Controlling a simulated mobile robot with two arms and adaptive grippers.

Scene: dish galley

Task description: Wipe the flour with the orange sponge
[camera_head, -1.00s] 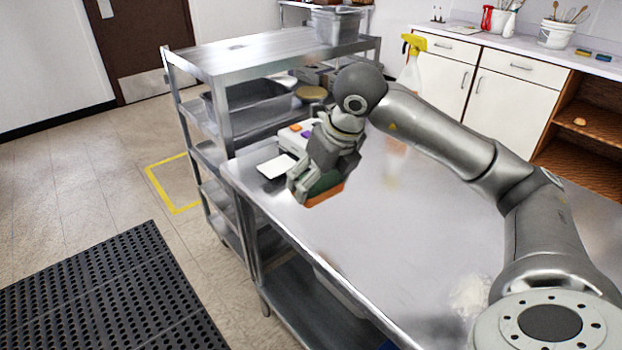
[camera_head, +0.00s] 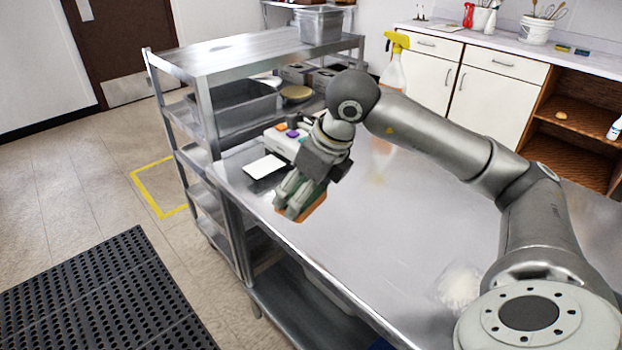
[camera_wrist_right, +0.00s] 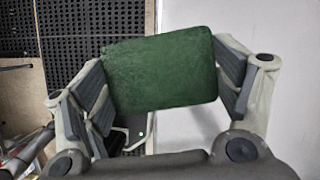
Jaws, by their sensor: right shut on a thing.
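The orange sponge (camera_head: 306,210) is held in my right gripper (camera_head: 288,208), above the left part of the steel table (camera_head: 350,230). In the right wrist view the sponge's green face (camera_wrist_right: 160,72) fills the space between the two fingers of my right gripper (camera_wrist_right: 165,80). In the head view the gripper hides much of the sponge. The flour (camera_head: 459,287) is a white patch on the table near its front edge, to the right of the gripper and beside my arm's base. My left gripper is not in view.
A spray bottle with a yellow head (camera_head: 393,68) stands at the table's back. A steel shelf rack (camera_head: 208,98) adjoins the left end. The table's middle is clear.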

